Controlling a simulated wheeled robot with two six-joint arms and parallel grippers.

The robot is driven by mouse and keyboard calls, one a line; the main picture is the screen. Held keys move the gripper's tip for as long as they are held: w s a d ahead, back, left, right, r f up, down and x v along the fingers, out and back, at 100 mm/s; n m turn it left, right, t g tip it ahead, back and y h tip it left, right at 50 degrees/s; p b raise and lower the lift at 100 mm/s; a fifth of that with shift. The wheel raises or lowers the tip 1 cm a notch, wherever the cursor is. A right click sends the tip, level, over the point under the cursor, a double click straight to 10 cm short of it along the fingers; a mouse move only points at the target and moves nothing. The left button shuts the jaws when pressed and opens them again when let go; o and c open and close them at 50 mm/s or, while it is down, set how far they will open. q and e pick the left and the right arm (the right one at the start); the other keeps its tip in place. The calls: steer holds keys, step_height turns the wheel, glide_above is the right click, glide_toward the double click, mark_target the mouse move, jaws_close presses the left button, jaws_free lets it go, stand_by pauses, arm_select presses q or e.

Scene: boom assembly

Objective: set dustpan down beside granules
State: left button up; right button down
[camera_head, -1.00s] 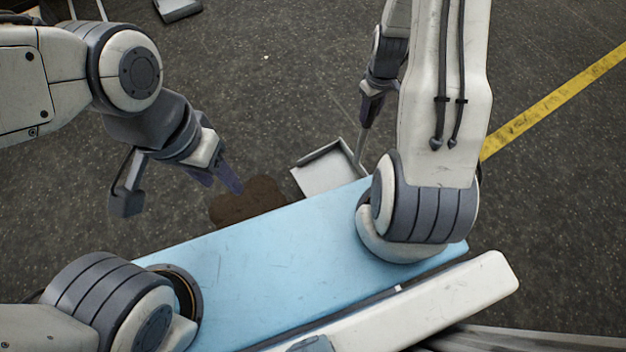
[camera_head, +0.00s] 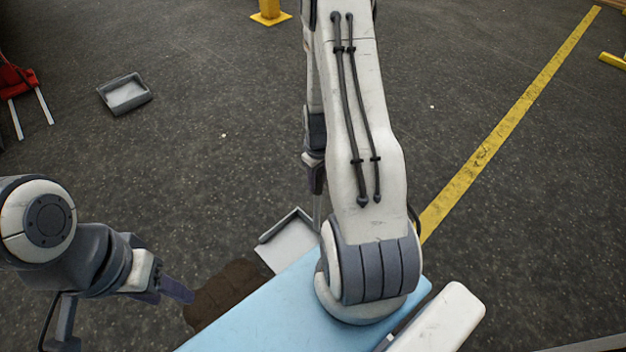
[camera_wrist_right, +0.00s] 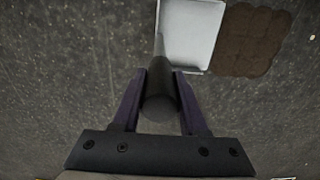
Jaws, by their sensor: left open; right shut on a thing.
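The grey dustpan (camera_head: 287,243) has a pale pan and an upright handle. It is at the floor, right beside the dark brown granules (camera_head: 222,290); part of it is hidden behind my blue base. My right gripper (camera_head: 316,180) is shut on the handle. In the right wrist view, the handle (camera_wrist_right: 160,100) stands between the fingers, with the pan (camera_wrist_right: 188,38) below and the granules (camera_wrist_right: 250,42) touching or very near its right edge. My left gripper (camera_head: 172,291) is open and empty, just left of the granules.
A grey tray (camera_head: 125,94) lies on the floor at the upper left, near a red object with pale prongs (camera_head: 22,95). A yellow post (camera_head: 270,12) stands at the back. A yellow floor line (camera_head: 500,135) runs on the right. The floor between is mostly clear.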

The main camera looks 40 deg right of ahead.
steer(key=shift+w+a+f+b, duration=0.3)
steer(key=shift+w+f, duration=0.15)
steer(key=shift+w, duration=0.25)
steer(key=shift+f, duration=0.15)
arm_select(q)
steer(key=f+b, duration=0.2)
steer(key=f, duration=0.1)
steer(key=f+b, duration=0.2)
steer(key=shift+w+a, duration=0.15)
steer(key=shift+w, duration=0.25)
arm_select(e)
steer(key=f, duration=0.3)
steer(key=shift+w+a+f, duration=0.15)
steer(key=shift+a+f, duration=0.05)
steer(key=shift+f, duration=0.05)
arm_select(q)
steer(key=shift+f, duration=0.15)
arm_select(e)
steer(key=shift+f, duration=0.15)
steer(key=shift+c, duration=2.2)
jaws_free()
